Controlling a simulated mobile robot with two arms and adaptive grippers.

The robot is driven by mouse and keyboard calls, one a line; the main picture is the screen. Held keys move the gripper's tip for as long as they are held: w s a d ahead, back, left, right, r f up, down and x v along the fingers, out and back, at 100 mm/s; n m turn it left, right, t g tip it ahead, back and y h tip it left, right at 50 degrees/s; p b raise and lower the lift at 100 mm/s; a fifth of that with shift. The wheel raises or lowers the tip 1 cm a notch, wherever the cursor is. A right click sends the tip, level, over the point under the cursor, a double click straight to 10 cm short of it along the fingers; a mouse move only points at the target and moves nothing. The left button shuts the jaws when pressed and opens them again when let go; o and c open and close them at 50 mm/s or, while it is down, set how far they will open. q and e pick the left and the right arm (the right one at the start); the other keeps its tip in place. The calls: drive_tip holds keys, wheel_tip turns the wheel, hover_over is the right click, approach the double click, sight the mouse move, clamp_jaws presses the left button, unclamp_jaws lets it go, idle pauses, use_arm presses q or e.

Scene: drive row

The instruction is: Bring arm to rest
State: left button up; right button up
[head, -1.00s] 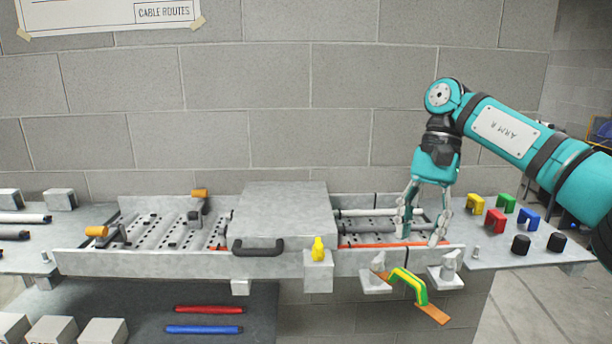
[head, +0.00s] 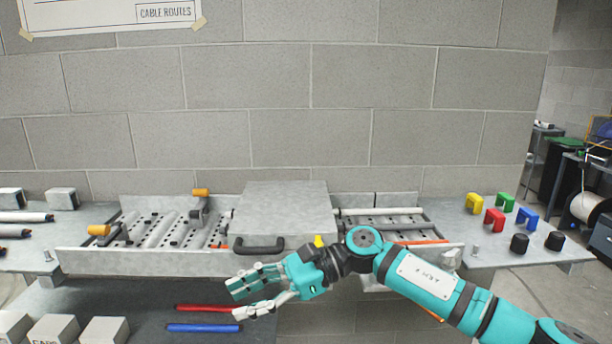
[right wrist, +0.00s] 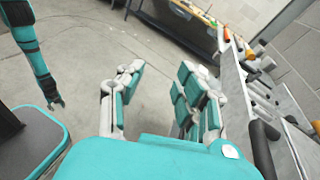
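My right arm (head: 425,278) reaches in from the lower right of the head view, folded low in front of the bench. Its gripper (head: 238,299) points left, with its fingers spread apart and nothing between them. It appears in front of the shelf with the red rod (head: 207,308) and blue rod (head: 204,329). In the right wrist view the gripper (right wrist: 160,88) is also open and empty, over bare floor. My left arm does not show in the head view. In the right wrist view its gripper (right wrist: 54,101) hangs at the left, too small to judge.
The bench tray (head: 150,262) has a grey cover (head: 285,212) with a black handle (head: 258,246). Coloured clips (head: 494,220) stand at right. Floor (right wrist: 80,60) is open in the wrist view.

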drive_tip(key=a+r+m+t+y, duration=0.35)
drive_tip(key=m+y, duration=0.25)
drive_tip(key=m, duration=0.3)
drive_tip(key=w+d+f+m+t+h, duration=0.2)
drive_tip(key=d+f+m+t+h, duration=0.55)
drive_tip(key=m, duration=0.85)
drive_tip(key=w+d+f+m+t+h, duration=0.2)
drive_tip(key=d+f+m+t+h, duration=0.25)
drive_tip(key=d+m+t, duration=0.8)
drive_tip(key=s+d+f+m+g+h, duration=0.3)
drive_tip(key=s+f+m+g+h, duration=0.25)
drive_tip(key=f+m, duration=0.4)
drive_tip(key=s+d+f+m+g+h, duration=0.1)
drive_tip(key=s+d+f+m+g, duration=0.25)
drive_tip(key=s, duration=0.45)
drive_tip(key=s+d+f+m+g+h, duration=0.1)
drive_tip(key=s+d+f+m+g, duration=0.3)
drive_tip(key=s, duration=0.4)
drive_tip(key=s+d+f+m+g+h, duration=0.1)
drive_tip(key=s+d+f+m+g, duration=0.3)
drive_tip(key=s, duration=0.5)
wheel_tip(320, 180, down, 29)
drive_tip(key=s+n, duration=0.2)
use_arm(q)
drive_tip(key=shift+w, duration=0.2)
use_arm(e)
drive_tip(key=s+d+f+g, duration=0.1)
drive_tip(key=s+d+f, duration=0.1)
drive_tip(key=s+f, duration=1.2)
drive_tip(key=shift+s, duration=0.85)
